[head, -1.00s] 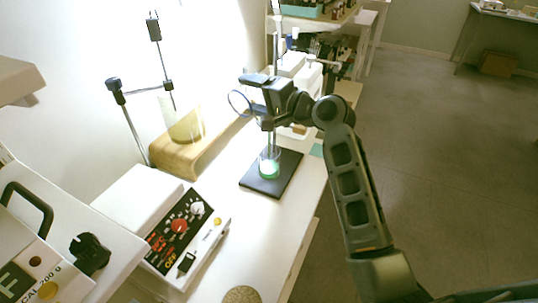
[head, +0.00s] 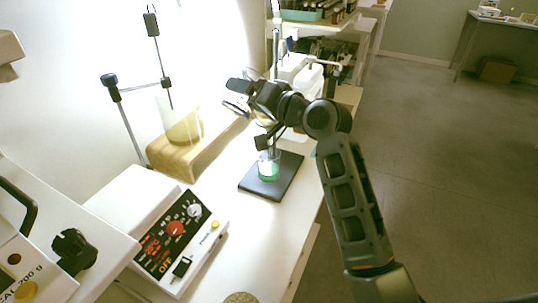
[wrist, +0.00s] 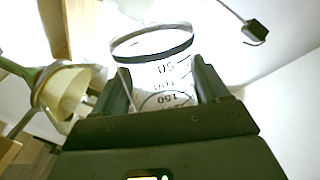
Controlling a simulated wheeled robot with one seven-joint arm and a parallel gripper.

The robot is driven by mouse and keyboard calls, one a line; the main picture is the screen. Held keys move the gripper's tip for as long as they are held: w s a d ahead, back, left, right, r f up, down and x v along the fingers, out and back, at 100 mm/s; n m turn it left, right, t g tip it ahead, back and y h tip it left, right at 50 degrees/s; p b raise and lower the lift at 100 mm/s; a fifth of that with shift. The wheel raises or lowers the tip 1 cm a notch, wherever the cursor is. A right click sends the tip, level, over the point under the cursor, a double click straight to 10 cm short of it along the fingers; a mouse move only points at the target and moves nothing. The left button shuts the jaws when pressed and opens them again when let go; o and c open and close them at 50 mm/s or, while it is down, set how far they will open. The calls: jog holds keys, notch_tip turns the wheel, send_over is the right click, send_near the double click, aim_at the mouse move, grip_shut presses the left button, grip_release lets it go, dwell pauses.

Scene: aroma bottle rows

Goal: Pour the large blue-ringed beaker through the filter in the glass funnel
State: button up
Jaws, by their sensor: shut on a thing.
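My gripper (wrist: 160,92) is shut on the large blue-ringed beaker (wrist: 165,70), a clear glass with a dark blue band at its rim and upside-down markings. In the head view the beaker's ring (head: 236,108) shows as a thin tilted ellipse under my gripper (head: 244,90). I cannot tell how much liquid it holds. The glass funnel with its pale filter (wrist: 66,92) is beside the beaker, at the left of the wrist view. In the head view my gripper mostly hides the funnel. A small vessel with green liquid (head: 268,170) stands below on a black stand base (head: 287,178).
A glass vessel with yellowish contents (head: 183,125) stands on a wooden block (head: 178,160), with a clamp rod (head: 133,130) beside it. A white hotplate with red readouts (head: 165,225) is nearer. White containers (head: 300,75) stand behind my gripper. Bench space in front of the black base is clear.

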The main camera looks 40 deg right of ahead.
aim_at(242, 114)
jog(key=shift+a+f+n+b, duration=0.2)
jog(key=shift+f+n+b, duration=0.25)
jog(key=shift+b, duration=0.25)
jog(key=shift+s+a+f+n+b, duration=0.1)
jog(key=shift+a+f+n+b, duration=0.25)
jog(key=shift+f+n+b, duration=0.65)
jog(key=f+n+b, duration=0.1)
jog(key=b, duration=0.2)
jog(key=shift+a+n+t+h, duration=0.3)
jog(key=shift+a+n, duration=0.05)
jog(key=shift+a, duration=0.05)
jog(key=shift+a+n+b, duration=0.15)
jog(key=shift+n+b, duration=0.25)
jog(key=shift+b, duration=0.05)
